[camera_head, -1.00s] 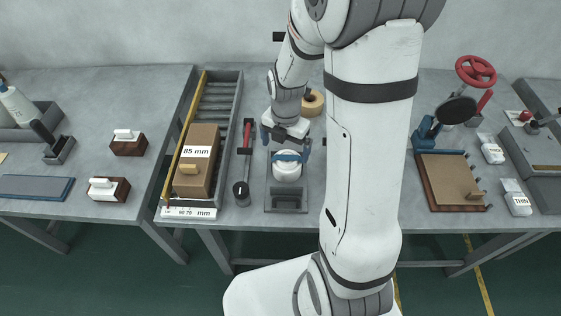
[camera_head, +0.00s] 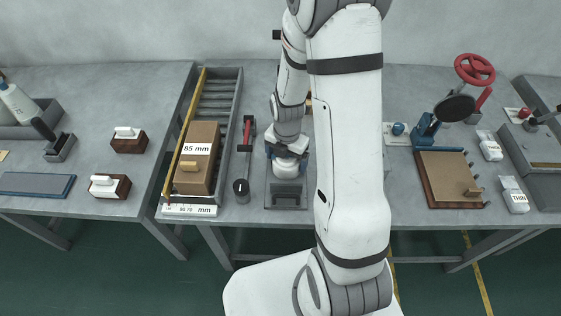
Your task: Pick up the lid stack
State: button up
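The lid stack (camera_head: 286,169) is a short white round pile. Blue finger parts show at both sides of the stack's upper part. My wrist covers the top of the stack, and the fingertips are too small and hidden to show whether they touch it or have closed.
A cardboard box (camera_head: 198,160) marked 85 mm lies in a roller tray left of the holder. A red-handled tool (camera_head: 246,135) and a dark cup (camera_head: 241,190) stand between them. A press with a red wheel (camera_head: 474,70) and a brown board (camera_head: 448,178) are at right.

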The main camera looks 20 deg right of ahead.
jog(key=c, duration=0.8)
jog(key=shift+o, duration=0.2)
jog(key=shift+r, duration=0.1)
